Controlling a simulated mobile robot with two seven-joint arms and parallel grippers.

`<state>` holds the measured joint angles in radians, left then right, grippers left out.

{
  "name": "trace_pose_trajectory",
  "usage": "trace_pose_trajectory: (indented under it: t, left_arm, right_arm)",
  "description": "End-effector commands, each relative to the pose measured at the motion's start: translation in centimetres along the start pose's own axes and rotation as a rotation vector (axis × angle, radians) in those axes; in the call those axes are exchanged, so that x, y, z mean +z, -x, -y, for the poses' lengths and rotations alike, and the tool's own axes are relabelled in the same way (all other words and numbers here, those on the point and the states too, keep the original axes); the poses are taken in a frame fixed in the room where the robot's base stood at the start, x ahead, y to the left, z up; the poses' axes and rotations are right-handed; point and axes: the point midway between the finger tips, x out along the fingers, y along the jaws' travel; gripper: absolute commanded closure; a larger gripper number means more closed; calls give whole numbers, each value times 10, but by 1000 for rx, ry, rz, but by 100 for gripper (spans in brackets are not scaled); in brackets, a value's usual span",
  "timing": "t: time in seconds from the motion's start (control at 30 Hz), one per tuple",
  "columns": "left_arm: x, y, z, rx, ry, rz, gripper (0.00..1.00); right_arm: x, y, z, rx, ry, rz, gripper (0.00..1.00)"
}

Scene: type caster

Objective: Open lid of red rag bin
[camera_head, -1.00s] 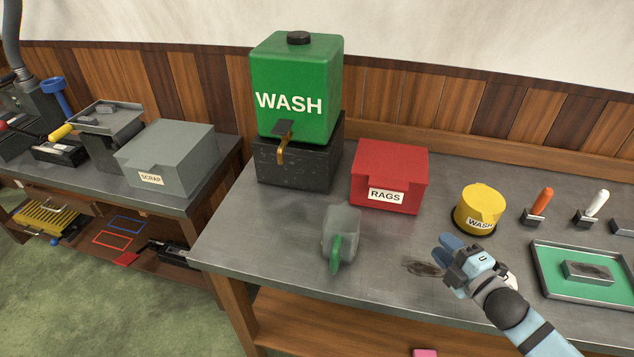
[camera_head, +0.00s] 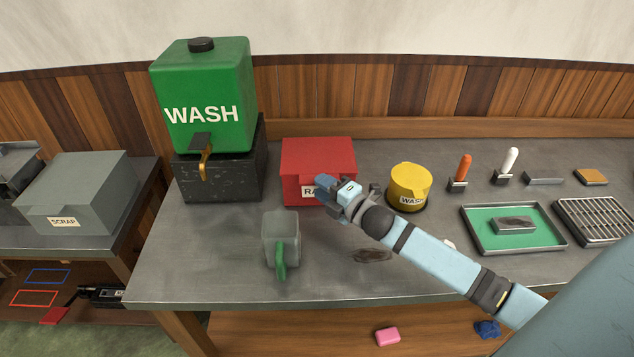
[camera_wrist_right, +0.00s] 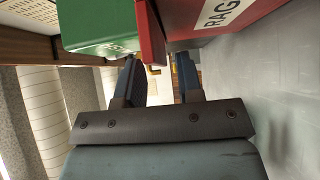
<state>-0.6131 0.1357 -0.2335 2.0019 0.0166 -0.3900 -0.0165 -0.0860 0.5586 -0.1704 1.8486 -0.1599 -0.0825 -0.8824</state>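The red rag bin (camera_head: 318,160) stands on the grey bench with its lid down. My right gripper (camera_head: 326,188) is in front of the bin and covers part of its RAGS label. In the right wrist view the two blue fingers of this gripper (camera_wrist_right: 160,76) are apart. The red bin (camera_wrist_right: 186,18) fills the top there, and a red edge of it reaches down close to the left finger. I cannot tell whether a finger touches it. My left gripper is not in view.
A green WASH tank (camera_head: 205,95) on a black block stands left of the bin. A yellow WASH tin (camera_head: 409,184) stands to its right. A grey cup with a green handle (camera_head: 281,238) stands in front. A green-lined tray (camera_head: 480,236) lies farther right.

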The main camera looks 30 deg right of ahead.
Motion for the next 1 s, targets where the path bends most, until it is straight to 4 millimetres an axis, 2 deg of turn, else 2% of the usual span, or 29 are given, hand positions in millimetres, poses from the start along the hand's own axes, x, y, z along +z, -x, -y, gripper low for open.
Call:
trace_pose_trajectory:
  t: [0.1, 0.2, 0.5, 0.53, 0.67, 1.0]
  left_arm:
    - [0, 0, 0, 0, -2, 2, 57]
    - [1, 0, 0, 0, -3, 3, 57]
    - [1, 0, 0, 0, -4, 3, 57]
    - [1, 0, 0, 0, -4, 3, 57]
    - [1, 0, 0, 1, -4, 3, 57]
    - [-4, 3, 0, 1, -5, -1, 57]
  right_arm:
    - [0, -14, 0, 1, -1, 0, 66]
    - [0, -19, 0, 0, -1, 0, 66]
    - [0, -22, 1, -1, -2, 0, 66]
    - [0, -22, 1, -1, -2, 0, 68]
    - [0, -21, 0, -1, -1, 0, 98]
    - [0, -23, -3, -8, -7, 0, 100]
